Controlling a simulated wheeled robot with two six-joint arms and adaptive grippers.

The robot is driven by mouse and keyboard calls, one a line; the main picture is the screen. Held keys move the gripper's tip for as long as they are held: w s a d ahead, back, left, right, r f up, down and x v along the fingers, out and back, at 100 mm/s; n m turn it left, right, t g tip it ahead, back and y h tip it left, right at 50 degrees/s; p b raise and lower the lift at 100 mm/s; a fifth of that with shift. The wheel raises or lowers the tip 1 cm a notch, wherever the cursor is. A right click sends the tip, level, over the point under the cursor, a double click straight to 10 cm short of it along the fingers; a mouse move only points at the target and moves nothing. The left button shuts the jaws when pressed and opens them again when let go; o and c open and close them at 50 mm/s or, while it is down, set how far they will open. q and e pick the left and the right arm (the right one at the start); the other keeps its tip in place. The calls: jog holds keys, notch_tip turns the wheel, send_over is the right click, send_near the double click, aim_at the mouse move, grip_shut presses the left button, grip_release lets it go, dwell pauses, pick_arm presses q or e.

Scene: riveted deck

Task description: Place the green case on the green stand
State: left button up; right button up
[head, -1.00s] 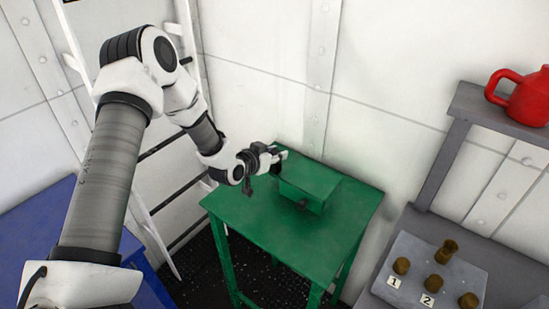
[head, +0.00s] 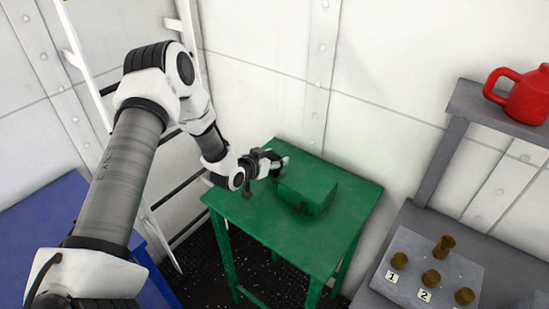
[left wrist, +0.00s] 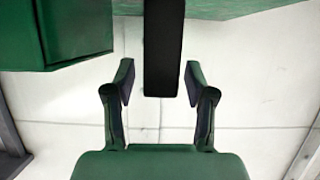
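The green case (head: 309,187) rests on top of the green stand (head: 260,223), towards its back. A small dark fitting shows on the case's front. My left gripper (head: 280,164) is just beside the case's back left corner, with its fingers apart and empty. The left wrist view shows the two open fingers (left wrist: 157,85), with a dark bar beyond them that I cannot identify for sure. In that view the case (left wrist: 75,30) is at the upper left, apart from the fingers. My right gripper is not in view.
A grey bench (head: 372,299) at right holds a plate (head: 410,262) with brown knobs and number labels. A red jug (head: 525,95) stands on a raised shelf. A blue table (head: 35,230) is at left, and a pale ladder (head: 152,232) leans behind my left arm. The stand's front top is clear.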

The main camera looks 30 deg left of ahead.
pick_arm(q)
jog(key=shift+r, duration=0.25)
jog(key=v, duration=0.4)
jog(key=shift+s+b, duration=0.3)
jog(key=shift+b, duration=0.05)
jog(key=v, duration=0.7)
jog(key=shift+s+p, duration=0.15)
jog(key=shift+p, duration=0.2)
jog(key=shift+r, duration=0.1)
